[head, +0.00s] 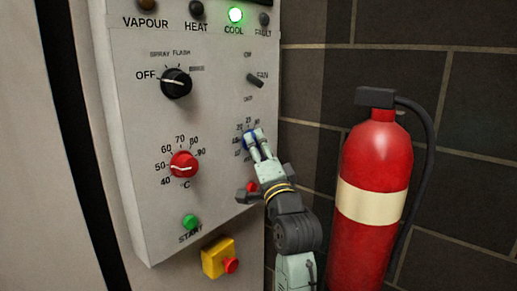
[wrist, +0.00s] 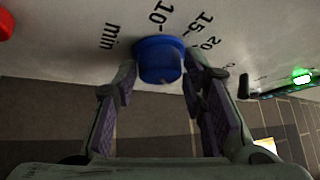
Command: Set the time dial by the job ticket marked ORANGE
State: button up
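The blue time dial (head: 249,137) sits on the right side of the grey control panel, with numbers around it. In the wrist view the dial (wrist: 160,60) is close up, with "min", 10, 15 and 20 readable beside it. My gripper (head: 258,145) reaches the dial from the lower right. Its fingers (wrist: 160,76) stand on both sides of the dial and appear to touch it. The dial's pointer is hidden or too small to read. No job ticket marked ORANGE can be made out.
A red temperature dial (head: 184,164), black mode knob (head: 176,83), fan switch (head: 255,80) and green start button (head: 190,221) share the panel. The COOL lamp (head: 235,15) is lit. A yellow box with red button (head: 218,258) sits below. A fire extinguisher (head: 373,200) stands right of my arm.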

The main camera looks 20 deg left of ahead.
jog(key=c, duration=0.7)
jog(key=shift+f+b, duration=0.1)
jog(key=shift+b, duration=0.3)
jog(key=n+g+y+b, duration=0.2)
jog(key=n+y+b, duration=0.1)
jog(key=n+b, duration=0.2)
jog(key=n+g+y+b, duration=0.1)
jog(key=n+y+b, duration=0.2)
jog(key=b, duration=0.4)
jog(key=w+n+g+y+b, duration=0.1)
jog(key=n+g+y+b, duration=0.1)
jog(key=n+b, duration=0.4)
jog(key=shift+d+f+n+g+y+b, duration=0.2)
jog(key=shift+f+n+g+y+b, duration=0.15)
jog(key=shift+y+b, duration=0.25)
jog(key=shift+r, duration=0.1)
jog(key=o, duration=1.2)
